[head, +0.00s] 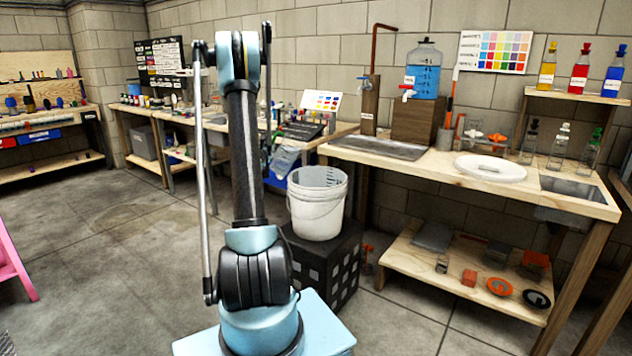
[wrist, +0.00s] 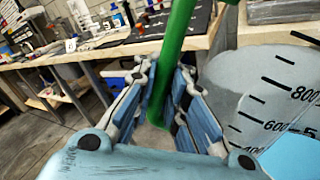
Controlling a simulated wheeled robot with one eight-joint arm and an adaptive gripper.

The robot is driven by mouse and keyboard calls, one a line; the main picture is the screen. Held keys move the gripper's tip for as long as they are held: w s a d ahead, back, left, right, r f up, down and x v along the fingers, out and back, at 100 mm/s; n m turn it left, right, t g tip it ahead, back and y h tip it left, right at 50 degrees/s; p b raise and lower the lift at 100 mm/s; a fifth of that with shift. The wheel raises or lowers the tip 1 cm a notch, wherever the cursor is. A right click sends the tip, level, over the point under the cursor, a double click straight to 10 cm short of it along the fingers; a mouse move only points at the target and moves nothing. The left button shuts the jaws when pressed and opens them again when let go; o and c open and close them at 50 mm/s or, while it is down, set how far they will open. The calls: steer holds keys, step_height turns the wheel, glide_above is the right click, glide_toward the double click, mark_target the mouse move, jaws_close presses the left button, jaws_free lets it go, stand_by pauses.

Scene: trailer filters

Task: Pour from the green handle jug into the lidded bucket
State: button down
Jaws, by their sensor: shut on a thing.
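The jug's green handle (wrist: 180,40) runs between the fingers of my gripper (wrist: 168,78) in the wrist view, and the gripper is shut on it. The jug's greyish body (wrist: 240,80), with black volume marks, is to the right of the fingers. Its contents cannot be made out. The white bucket (head: 317,212) stands upright and open on a black crate, right of my arm. A round white lid (head: 490,168) lies apart on the bench.
The black crate (head: 335,265) stands on the floor beside the wooden bench (head: 425,172). A blue water container (head: 424,70) stands on a wooden block at the back. Coloured bottles (head: 579,70) stand on a raised shelf. Floor at the left (head: 110,250) is clear.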

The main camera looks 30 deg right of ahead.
mark_target(282, 152)
steer(key=shift+s+d+r, duration=0.15)
steer(key=shift+d, duration=0.05)
steer(key=shift+s+d+r+m+p, duration=0.35)
steer(key=shift+r+m+p, duration=0.05)
steer(key=shift+m+p, duration=0.5)
steer(key=shift+s+d+f+m+p, duration=0.2)
steer(key=shift+s+d+m+p, duration=0.15)
steer(key=shift+m, duration=0.45)
stand_by(0.4)
steer(key=shift+s+d+r+m+p, duration=0.15)
steer(key=shift+d+r+m+p, duration=0.25)
steer(key=shift+m+p, duration=0.6)
stand_by(1.4)
steer(key=shift+s+d+f+m+p, duration=0.35)
steer(key=shift+m+p, duration=0.35)
steer(key=shift+p, duration=0.35)
stand_by(2.3)
